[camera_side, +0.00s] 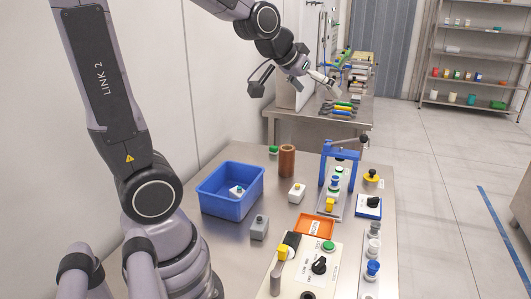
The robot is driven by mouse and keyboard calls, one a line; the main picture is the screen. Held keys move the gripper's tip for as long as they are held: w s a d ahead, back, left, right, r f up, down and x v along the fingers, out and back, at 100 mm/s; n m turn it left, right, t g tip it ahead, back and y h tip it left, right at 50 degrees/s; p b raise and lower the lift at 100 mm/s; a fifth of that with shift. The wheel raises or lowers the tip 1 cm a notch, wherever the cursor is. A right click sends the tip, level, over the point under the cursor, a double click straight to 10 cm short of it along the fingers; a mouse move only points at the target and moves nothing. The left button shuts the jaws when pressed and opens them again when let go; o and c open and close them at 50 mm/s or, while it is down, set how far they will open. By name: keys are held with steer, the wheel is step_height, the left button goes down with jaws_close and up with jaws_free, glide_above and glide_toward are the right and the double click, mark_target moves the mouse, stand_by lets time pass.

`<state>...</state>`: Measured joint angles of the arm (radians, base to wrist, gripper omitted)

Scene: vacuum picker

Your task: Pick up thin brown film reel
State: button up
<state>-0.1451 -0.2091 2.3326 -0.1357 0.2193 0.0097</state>
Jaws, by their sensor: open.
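A brown upright cylinder (287,161) stands near the back of the steel table, right of the blue bin. It is the only clearly brown thing here, and it looks like a roll more than a flat reel. My gripper (330,80) is high and far back, well above and behind the cylinder and apart from it. It is small in the picture, appears empty, and its fingers are hard to make out.
A blue bin (229,204) holds a small white part. A blue press (325,165), an orange tray (314,239) and several control boxes crowd the right and front of the table (240,156). A second cluttered bench (290,111) stands behind.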

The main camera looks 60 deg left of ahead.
steer(key=w+a+f+n+t+y, duration=0.15)
steer(key=w+a+f, duration=0.25)
steer(key=w+a, duration=0.4)
steer(key=n+y, duration=0.7)
steer(key=y, duration=0.6)
glide_above(286, 153)
steer(key=v, duration=0.4)
step_height(286, 153, down, 22)
steer(key=shift+g+h, duration=0.25)
steer(key=shift+g, duration=0.1)
steer(key=f, duration=0.7)
steer(key=shift+d+f, duration=0.2)
steer(key=shift+f, duration=0.15)
steer(key=shift+w+a+f, duration=0.1)
steer(key=shift+w+a, duration=0.05)
steer(key=shift+a, duration=0.2)
steer(key=x, duration=0.6)
steer(key=shift+w+a, duration=0.2)
steer(key=shift+a, duration=0.1)
